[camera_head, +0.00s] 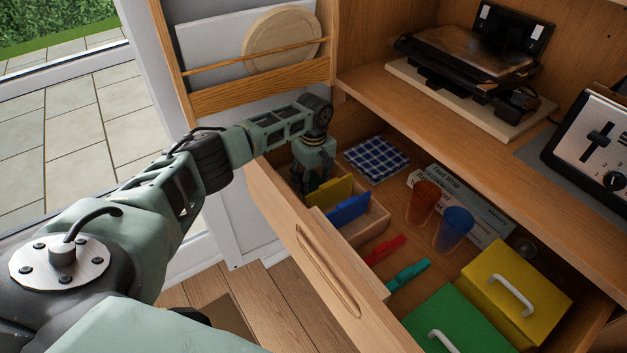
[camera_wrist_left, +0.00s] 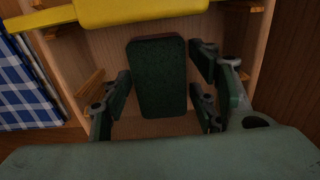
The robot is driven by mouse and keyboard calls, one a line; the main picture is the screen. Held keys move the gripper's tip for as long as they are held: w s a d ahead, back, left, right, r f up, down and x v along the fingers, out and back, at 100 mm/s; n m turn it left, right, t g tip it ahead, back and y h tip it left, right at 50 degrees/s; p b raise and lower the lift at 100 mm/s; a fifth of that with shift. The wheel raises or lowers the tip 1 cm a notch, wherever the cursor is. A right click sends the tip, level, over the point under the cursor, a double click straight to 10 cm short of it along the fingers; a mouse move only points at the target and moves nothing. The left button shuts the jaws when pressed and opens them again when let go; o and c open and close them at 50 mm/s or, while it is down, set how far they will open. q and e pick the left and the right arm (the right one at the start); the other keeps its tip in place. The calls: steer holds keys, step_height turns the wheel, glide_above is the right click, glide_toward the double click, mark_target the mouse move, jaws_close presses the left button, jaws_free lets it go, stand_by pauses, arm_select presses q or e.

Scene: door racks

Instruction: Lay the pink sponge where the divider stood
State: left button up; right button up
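My left gripper (camera_head: 317,184) reaches down into the near-left end of a wooden box (camera_head: 372,226) in the open drawer. In the left wrist view a sponge (camera_wrist_left: 160,80) lies between the gripper's fingers (camera_wrist_left: 162,88). Its face is dark green and a thin reddish edge shows at the top. The fingers are close to both its sides; whether they grip it is unclear. A yellow divider (camera_head: 330,192) stands upright beside the gripper and also shows in the wrist view (camera_wrist_left: 140,10). A blue divider (camera_head: 349,209) stands past it. My right gripper is out of view.
Slot rails (camera_wrist_left: 90,82) on the box walls stand empty beside the sponge. A checked blue cloth (camera_head: 377,158) lies behind the box. Orange (camera_head: 423,200) and blue (camera_head: 453,228) cups, red and teal clips, and yellow (camera_head: 515,285) and green (camera_head: 455,322) boxes fill the drawer's right side. A shelf (camera_head: 440,115) overhangs the back.

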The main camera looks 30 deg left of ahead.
mark_target(314, 181)
arm_select(q)
steer(key=shift+o, duration=0.3)
step_height(314, 181, up, 12)
steer(key=shift+r, duration=0.15)
stand_by(0.4)
steer(key=shift+r, duration=0.1)
